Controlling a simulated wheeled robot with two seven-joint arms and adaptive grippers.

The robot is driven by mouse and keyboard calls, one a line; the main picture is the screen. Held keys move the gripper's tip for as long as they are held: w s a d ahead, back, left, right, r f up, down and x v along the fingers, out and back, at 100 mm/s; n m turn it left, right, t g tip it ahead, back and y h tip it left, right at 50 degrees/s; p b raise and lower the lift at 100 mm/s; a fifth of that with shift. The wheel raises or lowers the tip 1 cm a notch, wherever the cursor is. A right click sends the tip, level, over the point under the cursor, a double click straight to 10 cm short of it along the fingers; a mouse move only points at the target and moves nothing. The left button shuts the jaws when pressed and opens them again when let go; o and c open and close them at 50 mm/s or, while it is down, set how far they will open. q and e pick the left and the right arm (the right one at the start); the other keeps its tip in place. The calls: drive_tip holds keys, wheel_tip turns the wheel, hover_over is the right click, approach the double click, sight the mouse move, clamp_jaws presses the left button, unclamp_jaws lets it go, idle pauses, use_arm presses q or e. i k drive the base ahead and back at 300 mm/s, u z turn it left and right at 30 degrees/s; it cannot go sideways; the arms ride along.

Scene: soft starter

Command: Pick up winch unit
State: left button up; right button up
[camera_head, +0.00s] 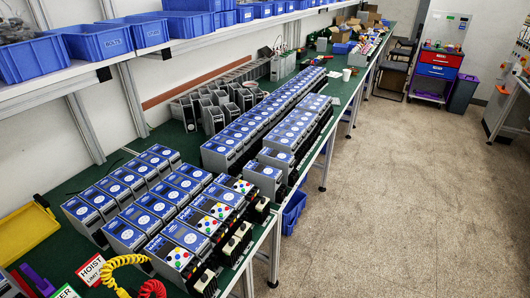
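I cannot tell which unit is the winch unit; no readable label names it. Several grey box units with blue faces and coloured buttons (186,238) stand in a row at the near right edge of the green bench (98,172). Small cream-and-black parts (234,246) sit along their right side. Behind and left of them stand rows of plain blue-faced grey units (124,236). A white sign reading "HOIST" (92,269) stands at the near left. Neither of my grippers is in view.
A yellow tray (28,229), a yellow coiled cable (110,270) and a red coiled cable (151,289) lie at the near end. More units (228,144) fill the bench further back. A shelf with blue bins (96,41) overhangs the left. The floor (390,190) at right is clear.

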sight(286, 162)
drive_tip(key=u, duration=0.1)
drive_tip(key=k, duration=0.95)
drive_tip(key=z, duration=0.9)
drive_tip(key=i, duration=1.6)
drive_tip(key=u, duration=0.75)
